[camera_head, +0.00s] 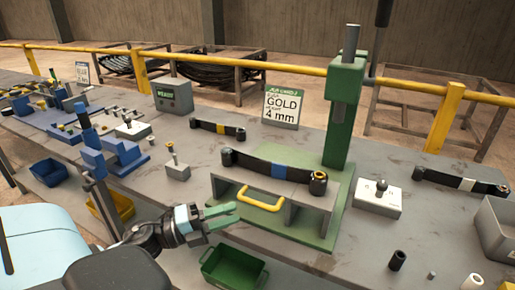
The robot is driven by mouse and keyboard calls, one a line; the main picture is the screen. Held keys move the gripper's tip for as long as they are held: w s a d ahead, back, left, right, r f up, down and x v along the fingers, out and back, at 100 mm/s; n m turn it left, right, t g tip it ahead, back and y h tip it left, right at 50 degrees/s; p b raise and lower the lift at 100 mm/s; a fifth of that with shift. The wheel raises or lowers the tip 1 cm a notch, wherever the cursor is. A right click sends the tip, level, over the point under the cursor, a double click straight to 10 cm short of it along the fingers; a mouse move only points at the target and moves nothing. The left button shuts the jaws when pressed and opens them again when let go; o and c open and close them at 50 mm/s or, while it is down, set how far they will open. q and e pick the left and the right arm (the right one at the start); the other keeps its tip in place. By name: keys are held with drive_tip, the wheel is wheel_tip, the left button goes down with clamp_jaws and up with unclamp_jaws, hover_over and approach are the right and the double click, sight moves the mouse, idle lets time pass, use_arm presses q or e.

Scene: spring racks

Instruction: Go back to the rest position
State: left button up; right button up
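My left gripper (236,213) reaches in from the left on a dark arm, low over the front of the bench. Its two green fingers are apart with nothing between them. It is left of the grey stand (312,218) with the yellow handle (261,197) and above the green bin (232,270). My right gripper is not in view.
A spring with a yellow band (218,129) lies behind, and one with a white band (464,184) lies at right. A sign (282,105) reads GOLD 4 mm. A grey tray (497,232) stands at right. Blue fixtures (95,160) crowd the left. A yellow rail (270,65) runs behind.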

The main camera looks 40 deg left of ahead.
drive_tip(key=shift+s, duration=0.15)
